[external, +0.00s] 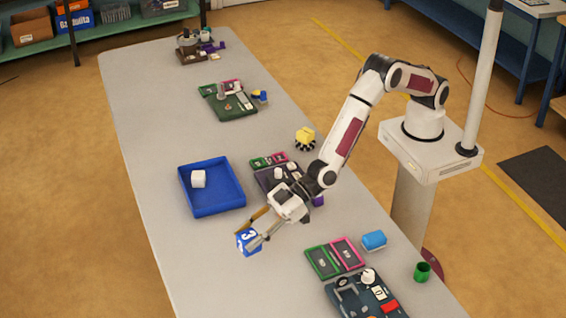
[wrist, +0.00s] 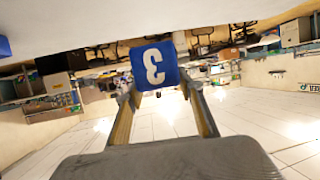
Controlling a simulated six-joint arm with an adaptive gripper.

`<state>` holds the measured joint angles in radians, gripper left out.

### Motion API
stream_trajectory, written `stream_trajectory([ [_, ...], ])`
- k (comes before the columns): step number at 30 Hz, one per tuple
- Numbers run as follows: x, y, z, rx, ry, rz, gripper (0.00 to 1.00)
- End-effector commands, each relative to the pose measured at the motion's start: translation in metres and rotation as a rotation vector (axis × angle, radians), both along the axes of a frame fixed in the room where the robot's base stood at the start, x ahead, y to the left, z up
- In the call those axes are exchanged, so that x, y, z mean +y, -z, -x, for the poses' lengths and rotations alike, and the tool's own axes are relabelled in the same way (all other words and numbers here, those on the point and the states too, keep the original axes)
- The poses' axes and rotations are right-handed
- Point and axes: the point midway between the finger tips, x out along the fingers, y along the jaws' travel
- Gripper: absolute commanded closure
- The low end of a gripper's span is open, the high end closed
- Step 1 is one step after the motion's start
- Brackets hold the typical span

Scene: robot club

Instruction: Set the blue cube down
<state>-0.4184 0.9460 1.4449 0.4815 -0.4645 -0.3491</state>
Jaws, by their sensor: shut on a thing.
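The blue tray (external: 241,205) holds a white cube (external: 198,179). Green and pink trays (external: 323,262), a blue cylinder (external: 374,240) and a green cup (external: 422,272) lie to the right. The grey table (external: 195,275) is clear around the cube and along its left edge.

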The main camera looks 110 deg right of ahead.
Motion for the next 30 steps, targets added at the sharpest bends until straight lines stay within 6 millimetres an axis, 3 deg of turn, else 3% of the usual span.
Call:
stream_trajectory([
  [8, -0.059, -0.008, -0.02, -0.002, 0.074, -0.001, 0.84],
  [18, -0.172, -0.017, -0.04, 0.0, 0.206, 0.0, 0.84],
  [30, -0.308, -0.022, -0.036, 0.0, 0.337, 0.0, 0.84],
])
